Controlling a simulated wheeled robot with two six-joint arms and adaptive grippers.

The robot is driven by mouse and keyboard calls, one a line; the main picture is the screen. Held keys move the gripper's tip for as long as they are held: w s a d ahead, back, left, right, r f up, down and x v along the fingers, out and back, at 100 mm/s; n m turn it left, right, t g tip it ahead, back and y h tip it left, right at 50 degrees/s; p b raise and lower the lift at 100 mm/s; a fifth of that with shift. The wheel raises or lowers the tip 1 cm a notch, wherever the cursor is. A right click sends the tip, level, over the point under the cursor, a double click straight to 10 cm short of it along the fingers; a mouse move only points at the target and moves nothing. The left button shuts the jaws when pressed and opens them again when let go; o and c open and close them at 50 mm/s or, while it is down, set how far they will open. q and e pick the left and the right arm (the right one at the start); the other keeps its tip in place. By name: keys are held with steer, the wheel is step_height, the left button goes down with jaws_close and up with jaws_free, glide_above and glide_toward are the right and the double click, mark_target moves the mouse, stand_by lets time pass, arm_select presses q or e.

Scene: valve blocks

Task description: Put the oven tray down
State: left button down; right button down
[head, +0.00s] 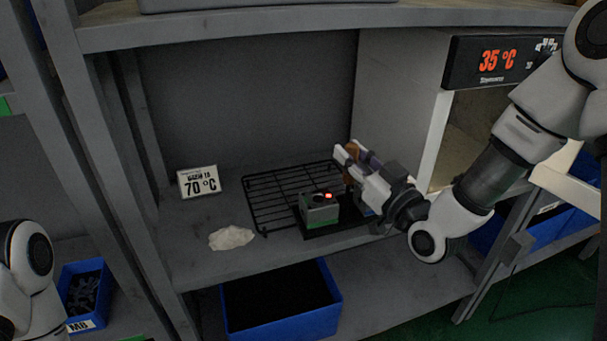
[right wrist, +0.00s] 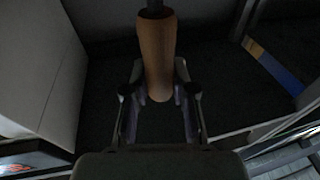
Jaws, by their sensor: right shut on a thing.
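The oven tray (head: 345,229) is a flat dark plate at the right front of a black wire rack (head: 262,201) in the head view. A grey-green valve block (head: 319,209) with a red light stands upright on it. My right gripper (head: 350,163) is at the tray's right side, shut on its brown handle, which shows between the fingers in the right wrist view (right wrist: 156,60). The gripper hides part of the tray. I cannot tell whether the tray touches the rack. My left gripper is out of view.
The open oven (head: 497,60) reading 35 °C stands to the right. A 70 °C sign (head: 198,182) and a white cloth-like heap (head: 231,237) are on the shelf (head: 200,268) left of the rack. A blue bin (head: 283,328) is below. A shelf board (head: 240,28) runs overhead.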

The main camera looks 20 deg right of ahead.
steer(key=w+a+f+p, duration=0.1)
steer(key=w+a+f, duration=0.1)
steer(key=w, duration=0.5)
steer(key=w+a+f+p, duration=0.2)
steer(key=w, duration=0.5)
steer(key=shift+w+a+f, duration=0.2)
steer(key=shift+a+f, duration=0.05)
steer(key=shift+a, duration=0.1)
steer(key=c, duration=1)
jaws_free()
steer(key=shift+f, duration=0.15)
steer(key=shift+o, duration=0.2)
steer(key=shift+s, duration=0.1)
steer(key=b+v, duration=0.2)
steer(key=v, duration=0.9)
steer(key=shift+s+d, duration=0.1)
steer(key=shift+s, duration=0.4)
